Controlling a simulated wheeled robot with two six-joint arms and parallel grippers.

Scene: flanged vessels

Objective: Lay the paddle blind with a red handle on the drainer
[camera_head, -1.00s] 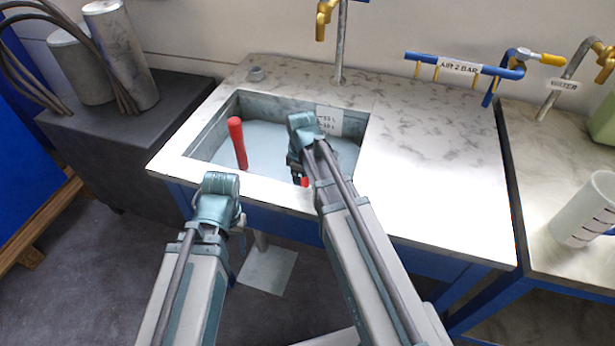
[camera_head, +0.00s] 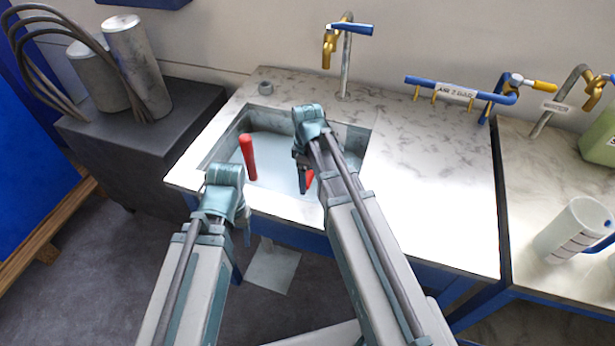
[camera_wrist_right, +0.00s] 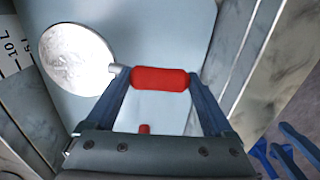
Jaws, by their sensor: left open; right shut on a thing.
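The paddle blind has a red handle (camera_wrist_right: 160,78) and a round silver disc (camera_wrist_right: 76,58) joined by a short grey stem. My right gripper (camera_head: 306,178) is shut on the handle, with one finger at each end in the right wrist view (camera_wrist_right: 160,82). In the head view only part of the red handle (camera_head: 309,179) shows, over the sink basin; my arm hides the disc. The drainer (camera_head: 430,170) is the marbled flat top right of the basin. My left gripper (camera_head: 243,228) is open, in front of the sink's front edge; its fingers are mostly hidden.
Another red upright handle (camera_head: 248,158) stands in the sink basin (camera_head: 275,146). A tap (camera_head: 346,60) rises behind it, and a blue air pipe (camera_head: 450,91) runs behind the drainer. A white jug (camera_head: 572,232) stands on the right bench. The drainer top is clear.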

